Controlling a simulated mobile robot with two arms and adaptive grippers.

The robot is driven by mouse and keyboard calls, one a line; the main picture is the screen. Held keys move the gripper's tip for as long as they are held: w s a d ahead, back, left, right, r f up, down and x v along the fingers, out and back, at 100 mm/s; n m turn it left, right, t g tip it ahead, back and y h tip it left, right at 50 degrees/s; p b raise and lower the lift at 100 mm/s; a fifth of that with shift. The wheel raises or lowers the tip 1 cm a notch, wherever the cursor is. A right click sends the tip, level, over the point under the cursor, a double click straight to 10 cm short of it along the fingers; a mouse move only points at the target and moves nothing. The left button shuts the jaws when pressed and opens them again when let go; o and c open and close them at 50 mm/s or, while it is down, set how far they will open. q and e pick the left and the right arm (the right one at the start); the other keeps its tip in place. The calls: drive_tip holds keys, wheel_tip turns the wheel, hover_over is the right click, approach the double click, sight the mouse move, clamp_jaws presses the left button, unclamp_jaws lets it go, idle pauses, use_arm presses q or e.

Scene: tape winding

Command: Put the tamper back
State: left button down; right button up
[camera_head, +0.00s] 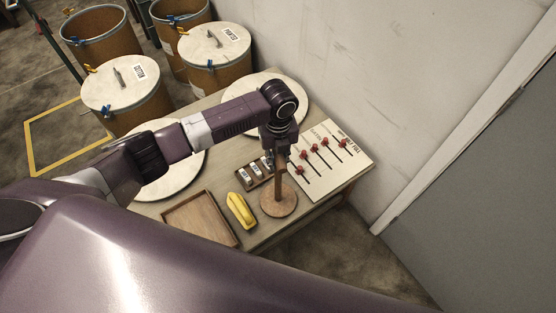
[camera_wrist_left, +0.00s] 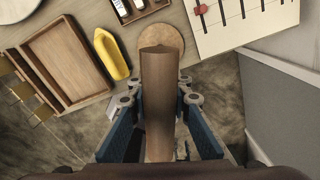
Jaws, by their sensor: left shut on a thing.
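The tamper (camera_head: 278,199) has a wooden post and a round flat wooden base. My left gripper (camera_head: 279,158) is shut on its post, and the base hangs below near the table's front right edge. In the left wrist view the tamper's post (camera_wrist_left: 157,80) runs between the two blue fingers of my left gripper (camera_wrist_left: 158,102), with the round base beyond. I cannot tell whether the base touches the table. The tamper looks about upright. My right gripper is not in view.
The table (camera_head: 225,180) holds an empty wooden tray (camera_head: 193,240), a yellow tool (camera_head: 241,211), a small wooden rack (camera_head: 243,183) and a white board with red knobs (camera_head: 345,160). Round lids (camera_head: 185,178) lie behind. Drums (camera_head: 215,68) stand at the back; a wall is on the right.

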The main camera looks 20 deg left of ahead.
use_arm(q)
drive_tip(key=c, duration=1.8)
unclamp_jaws()
drive_tip(key=shift+o, duration=0.2)
wheel_tip(320, 180, up, 12)
drive_tip(key=shift+r+b, duration=0.1)
drive_tip(key=shift+b, duration=0.4)
drive_tip(key=shift+s+d, duration=0.1)
drive_tip(key=shift+s, duration=0.05)
